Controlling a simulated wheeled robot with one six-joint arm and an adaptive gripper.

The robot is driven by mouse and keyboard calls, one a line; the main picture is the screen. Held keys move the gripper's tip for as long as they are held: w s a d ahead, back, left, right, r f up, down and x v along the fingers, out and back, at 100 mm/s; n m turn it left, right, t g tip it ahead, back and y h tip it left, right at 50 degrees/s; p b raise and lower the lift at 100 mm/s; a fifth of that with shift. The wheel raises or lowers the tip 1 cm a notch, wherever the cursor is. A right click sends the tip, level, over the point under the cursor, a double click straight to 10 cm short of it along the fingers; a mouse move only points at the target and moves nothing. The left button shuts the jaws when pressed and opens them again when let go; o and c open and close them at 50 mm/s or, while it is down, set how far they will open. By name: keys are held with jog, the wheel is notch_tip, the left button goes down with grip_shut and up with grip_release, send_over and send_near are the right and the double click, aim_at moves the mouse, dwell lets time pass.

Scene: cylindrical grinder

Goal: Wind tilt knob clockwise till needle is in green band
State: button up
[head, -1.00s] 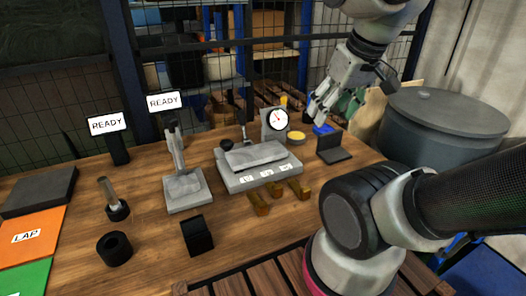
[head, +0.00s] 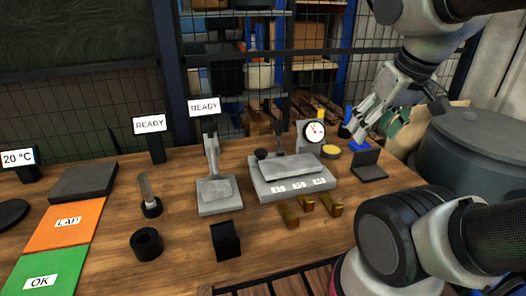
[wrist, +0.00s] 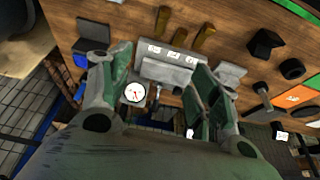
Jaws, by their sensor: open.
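A small grey machine with a flat plate (head: 288,167) stands on the wooden bench, with a white label strip along its front. A black round knob (head: 261,154) is at its left rear; I cannot tell if it is the tilt knob. The white round dial (head: 314,131) stands behind the plate at the right, with a red needle. It also shows in the wrist view (wrist: 135,92). Its green band is too small to make out. My gripper (head: 360,122) is open and empty, above and right of the dial. In the wrist view its fingers (wrist: 162,62) spread apart over the machine.
Several brass blocks (head: 308,202) lie in front of the machine. A large grey drum (head: 480,150) is beyond the bench at right.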

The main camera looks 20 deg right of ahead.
dwell(0.4)
jog(key=n+g, duration=0.2)
jog(key=g, duration=0.3)
send_over(261, 150)
jog(key=s+d, duration=0.2)
jog(key=s, duration=0.5)
jog(key=f, duration=1.6)
jog(key=shift+w+a+f, duration=0.1)
jog(key=shift+w+f, duration=0.05)
jog(key=shift+w, duration=0.1)
jog(key=shift+t, duration=0.3)
jog(key=w, duration=0.2)
jog(key=w+a, duration=0.1)
jog(key=w, duration=0.3)
jog(key=shift+a+r, duration=0.2)
jog(key=shift+a, duration=0.15)
jog(key=shift+w+a+r, duration=0.1)
jog(key=shift+w+r, duration=0.1)
jog(key=shift+w, duration=0.05)
notch_tip(261, 150, down, 8)
jog(key=shift+r, duration=0.2)
